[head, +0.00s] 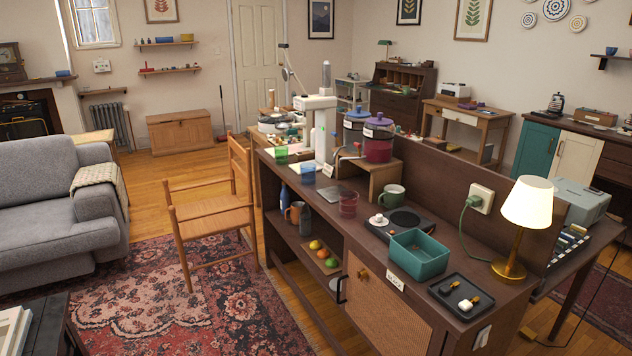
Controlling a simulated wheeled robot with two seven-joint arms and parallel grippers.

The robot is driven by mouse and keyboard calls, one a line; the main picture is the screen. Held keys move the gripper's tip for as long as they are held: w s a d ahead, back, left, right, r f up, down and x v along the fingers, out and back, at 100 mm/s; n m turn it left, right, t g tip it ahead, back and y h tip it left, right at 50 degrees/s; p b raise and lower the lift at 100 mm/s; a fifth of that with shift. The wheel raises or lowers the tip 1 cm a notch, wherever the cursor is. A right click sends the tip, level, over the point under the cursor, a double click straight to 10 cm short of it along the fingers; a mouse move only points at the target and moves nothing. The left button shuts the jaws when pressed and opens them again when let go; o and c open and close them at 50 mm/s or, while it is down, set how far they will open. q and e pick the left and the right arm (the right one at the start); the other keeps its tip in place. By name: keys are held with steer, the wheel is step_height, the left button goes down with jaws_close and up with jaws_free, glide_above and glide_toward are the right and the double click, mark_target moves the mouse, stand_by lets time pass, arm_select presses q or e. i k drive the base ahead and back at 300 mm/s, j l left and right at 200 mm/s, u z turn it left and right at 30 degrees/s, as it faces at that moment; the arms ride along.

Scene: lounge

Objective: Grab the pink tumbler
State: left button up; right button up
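The pink tumbler (348,203) is a see-through, dark pink cup. It stands upright on the long brown sideboard (320,192), left of the green mug (391,195) and in front of the wooden stand with the jars. A green tumbler (281,155) and a blue tumbler (308,173) stand further back along the same top. Neither of my grippers shows in the head view.
A black hot plate (404,219), a teal bin (418,254), a dark tray (461,296) and a lit lamp (526,212) stand right of the tumbler. A wooden chair (213,213) stands left of the sideboard. The rug (200,300) has free room.

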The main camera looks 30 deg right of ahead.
mark_target(349, 200)
steer(key=i+l, duration=0.8)
steer(key=i, duration=0.25)
steer(key=z, duration=2.25)
